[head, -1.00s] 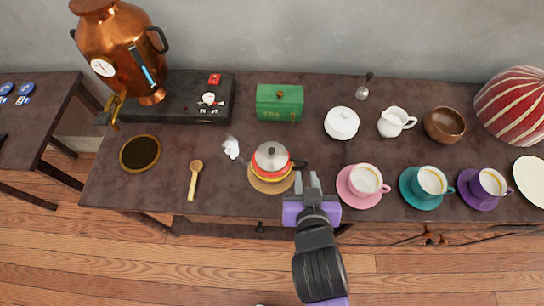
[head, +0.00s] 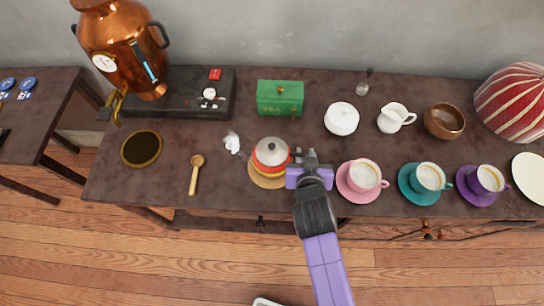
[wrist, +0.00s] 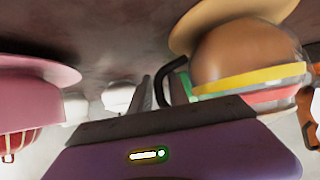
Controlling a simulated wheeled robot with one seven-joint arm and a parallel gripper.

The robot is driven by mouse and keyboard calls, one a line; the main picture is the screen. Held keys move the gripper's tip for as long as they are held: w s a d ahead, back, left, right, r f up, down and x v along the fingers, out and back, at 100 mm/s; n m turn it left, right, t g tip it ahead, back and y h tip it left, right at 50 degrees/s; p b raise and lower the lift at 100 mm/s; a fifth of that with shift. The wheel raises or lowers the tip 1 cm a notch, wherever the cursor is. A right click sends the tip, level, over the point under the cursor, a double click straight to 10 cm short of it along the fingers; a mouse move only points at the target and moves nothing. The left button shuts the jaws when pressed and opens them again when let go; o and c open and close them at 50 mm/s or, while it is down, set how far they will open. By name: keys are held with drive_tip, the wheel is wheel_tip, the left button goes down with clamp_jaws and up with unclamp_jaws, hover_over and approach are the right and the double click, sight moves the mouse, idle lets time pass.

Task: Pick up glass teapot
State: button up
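The teapot (head: 270,153) has a grey domed top, a red-orange band and a yellow band. It stands upright on a round tan coaster (head: 266,182) near the table's front edge. My gripper (head: 310,158) is just right of the teapot, at its handle side. In the wrist view the teapot (wrist: 250,62) shows upside down at the right. Its black curved handle (wrist: 160,80) reaches between the fingers of my gripper (wrist: 160,92), which stand apart. Contact with the handle cannot be made out.
A pink cup and saucer (head: 360,181) stand close right of my gripper, with teal (head: 426,184) and purple (head: 484,187) cups beyond. A wooden spoon (head: 195,174) lies left of the teapot. A green box (head: 280,100) stands behind it. Bare table lies between teapot and box.

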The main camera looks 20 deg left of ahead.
drive_tip(key=shift+w+a+f, duration=0.1)
drive_tip(key=shift+w+f, duration=0.25)
drive_tip(key=shift+w, duration=0.1)
clamp_jaws()
idle(0.9)
drive_tip(key=shift+r, duration=0.15)
